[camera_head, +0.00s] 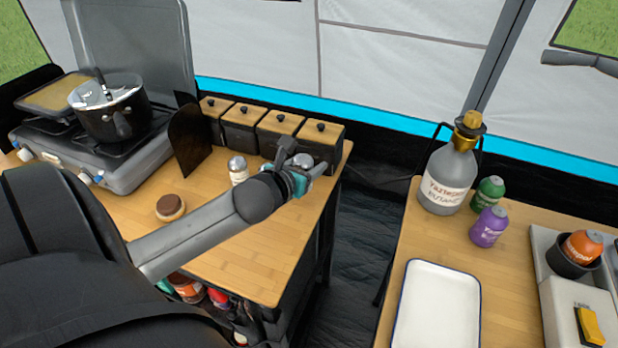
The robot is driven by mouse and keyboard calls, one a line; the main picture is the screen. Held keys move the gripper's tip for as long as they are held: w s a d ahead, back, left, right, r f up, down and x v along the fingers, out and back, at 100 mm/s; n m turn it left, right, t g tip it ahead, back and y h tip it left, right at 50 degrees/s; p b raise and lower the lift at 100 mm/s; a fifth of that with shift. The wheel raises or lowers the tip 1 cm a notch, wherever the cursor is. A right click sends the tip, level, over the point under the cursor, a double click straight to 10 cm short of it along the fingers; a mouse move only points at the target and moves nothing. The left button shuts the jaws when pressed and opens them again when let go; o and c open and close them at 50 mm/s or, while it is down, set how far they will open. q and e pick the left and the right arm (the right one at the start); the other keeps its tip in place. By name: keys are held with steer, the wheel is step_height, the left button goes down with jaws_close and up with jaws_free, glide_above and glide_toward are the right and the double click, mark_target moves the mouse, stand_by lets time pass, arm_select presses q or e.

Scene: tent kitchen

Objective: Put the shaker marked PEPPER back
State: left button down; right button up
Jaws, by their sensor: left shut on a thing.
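My left gripper (303,178) is at the right end of the left table, in front of the row of black boxes with wooden lids. It is shut on a small shaker (302,160); only its rounded silver top shows, and the gripper hides the rest. I cannot see any marking on it. A second shaker (238,169) with a silver top and pale body stands upright on the table, left of the gripper. Its marking is too small to read. My right gripper is not in view.
Black boxes (240,135) with wooden lids line the table's back, beside a dark upright panel (189,140). A stove (110,155) with a pot (110,112) stands left. A round brown-topped jar (170,207) sits forward. A gap separates the right table (440,240).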

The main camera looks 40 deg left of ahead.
arm_select(q)
step_height(320, 180, down, 4)
steer(key=shift+b, duration=0.7)
steer(key=shift+r, duration=0.1)
steer(key=shift+c, duration=1.4)
jaws_free()
steer(key=shift+s, duration=0.15)
steer(key=p+v, duration=0.2)
steer(key=v, duration=0.9)
steer(key=shift+s+r+p, duration=0.2)
steer(key=shift+s+p, duration=0.1)
steer(key=shift+p, duration=0.1)
